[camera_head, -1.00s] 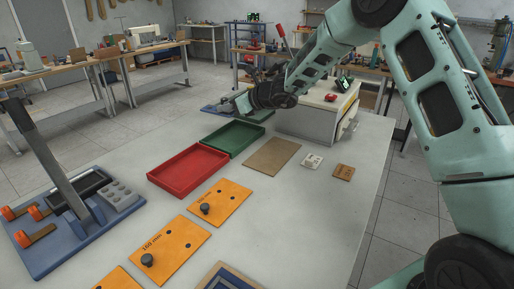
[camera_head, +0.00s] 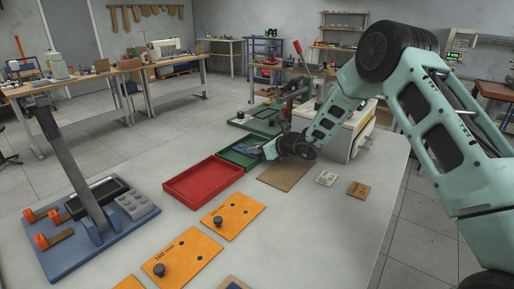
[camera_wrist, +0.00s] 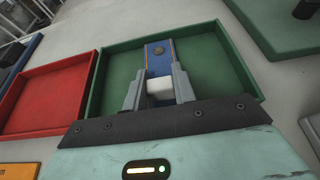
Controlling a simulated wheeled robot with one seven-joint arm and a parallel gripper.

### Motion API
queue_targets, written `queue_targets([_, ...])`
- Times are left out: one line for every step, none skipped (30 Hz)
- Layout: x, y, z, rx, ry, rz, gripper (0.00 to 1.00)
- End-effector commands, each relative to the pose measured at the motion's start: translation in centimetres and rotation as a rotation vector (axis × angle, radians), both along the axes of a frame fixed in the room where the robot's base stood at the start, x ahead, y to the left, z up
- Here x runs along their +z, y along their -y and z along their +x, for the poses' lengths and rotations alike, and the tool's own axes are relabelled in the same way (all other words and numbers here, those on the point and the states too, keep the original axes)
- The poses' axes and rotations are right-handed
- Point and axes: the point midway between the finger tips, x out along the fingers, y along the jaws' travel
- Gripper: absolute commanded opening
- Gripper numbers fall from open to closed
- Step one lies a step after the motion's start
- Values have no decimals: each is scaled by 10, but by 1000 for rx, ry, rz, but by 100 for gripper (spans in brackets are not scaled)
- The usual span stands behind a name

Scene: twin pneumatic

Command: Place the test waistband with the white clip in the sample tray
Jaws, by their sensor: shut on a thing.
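My gripper (camera_wrist: 158,90) is shut on a white clip (camera_wrist: 159,87) in the wrist view. A blue waistband strip (camera_wrist: 158,55) with an orange edge runs from the clip away between the fingers. The strip and fingers show over the inside of a green tray (camera_wrist: 94,75); whether the strip touches its floor I cannot tell. In the head view my gripper (camera_head: 264,151) is at the right side of the green tray (camera_head: 229,161), and the held strip is small and partly hidden there.
A red tray (camera_head: 203,183) adjoins the green one on its left. A green fixture (camera_head: 262,125) stands behind. A brown mat (camera_head: 285,176) lies to the right, and orange plates (camera_head: 234,216) lie in front. A blue press fixture (camera_head: 100,232) with a raised lever is at left.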

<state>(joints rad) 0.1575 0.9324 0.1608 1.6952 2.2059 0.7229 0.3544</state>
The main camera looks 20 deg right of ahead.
Motion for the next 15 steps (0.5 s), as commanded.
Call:
queue_targets([0, 0, 0, 0, 2, 0, 1])
queue_targets([1, 0, 0, 0, 2, 0, 1])
queue_targets([1, 0, 0, 0, 2, 0, 1])
queue_targets([1, 0, 0, 0, 2, 0, 1])
queue_targets([1, 0, 0, 0, 2, 0, 1])
queue_targets([0, 0, 0, 0, 2, 0, 1])
queue_targets([0, 0, 0, 0, 2, 0, 1])
queue_targets([-1, 0, 0, 0, 2, 0, 1])
queue_targets([-2, 0, 0, 0, 2, 0, 1])
queue_targets([-3, 0, 0, 0, 2, 0, 1])
queue_targets([-4, 0, 0, 0, 2, 0, 1])
queue_targets([-3, 0, 0, 0, 2, 0, 32])
queue_targets([-2, 0, 0, 0, 2, 0, 40])
queue_targets([-2, 0, 0, 0, 1, 0, 48])
queue_targets([-2, 0, 0, 0, 1, 0, 48])
